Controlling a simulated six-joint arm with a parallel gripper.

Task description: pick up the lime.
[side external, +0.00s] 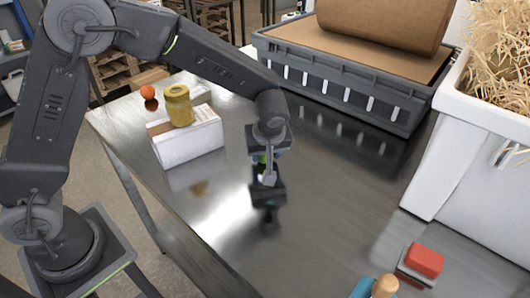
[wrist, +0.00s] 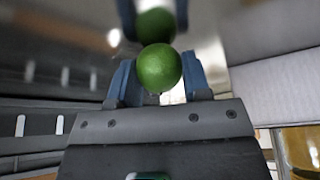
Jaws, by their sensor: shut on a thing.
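The lime (wrist: 159,68) is a round green fruit between the two blue-grey fingers of my gripper (wrist: 160,82) in the wrist view. The fingers are shut on it, one on each side. Its reflection shows in the shiny metal table just above it in that picture. In the side external view my gripper (side external: 266,172) points down close to the middle of the table (side external: 330,215). Only a small bit of green (side external: 261,160) shows there; the rest of the lime is hidden by the gripper. I cannot tell whether the lime touches the table.
A white box (side external: 190,145) with a yellow jar (side external: 179,105) on it stands left, an orange fruit (side external: 148,91) behind. A grey crate (side external: 340,82) with a brown roll stands at the back. A straw-filled white bin (side external: 460,150) and a red block (side external: 425,260) are right.

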